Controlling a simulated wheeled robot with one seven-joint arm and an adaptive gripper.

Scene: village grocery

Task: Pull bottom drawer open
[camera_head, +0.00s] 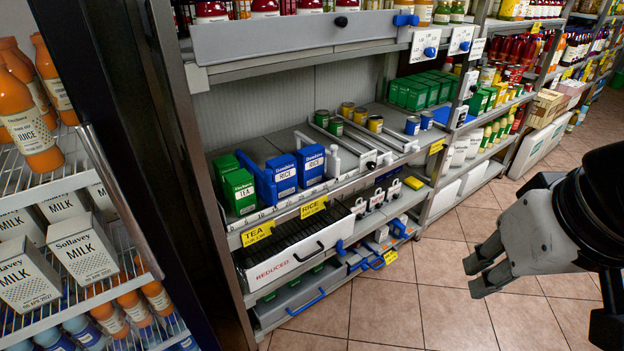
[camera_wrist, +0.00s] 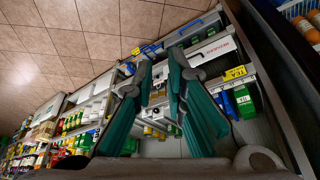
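The bottom drawer (camera_head: 288,308) is a grey drawer at the foot of the left shelf unit, under a white drawer marked REDUCED (camera_head: 275,272). It has a blue bar handle (camera_head: 306,304). How far it sits in or out is hard to tell. My gripper (camera_head: 474,277) is over the tiled floor, to the right of the drawer and clearly apart from it. In the wrist view my gripper (camera_wrist: 160,65) shows its two fingers spread with nothing between them. The wrist picture is roughly upside down, with the drawer fronts beyond the fingertips.
A fridge with juice and milk (camera_head: 80,245) stands at the left, its dark door frame beside the shelf. Blue-handled bins (camera_head: 372,262) are right of the drawers. Tea and rice boxes (camera_head: 275,178) stand on the shelf above. The tiled floor (camera_head: 390,305) before the drawers is clear.

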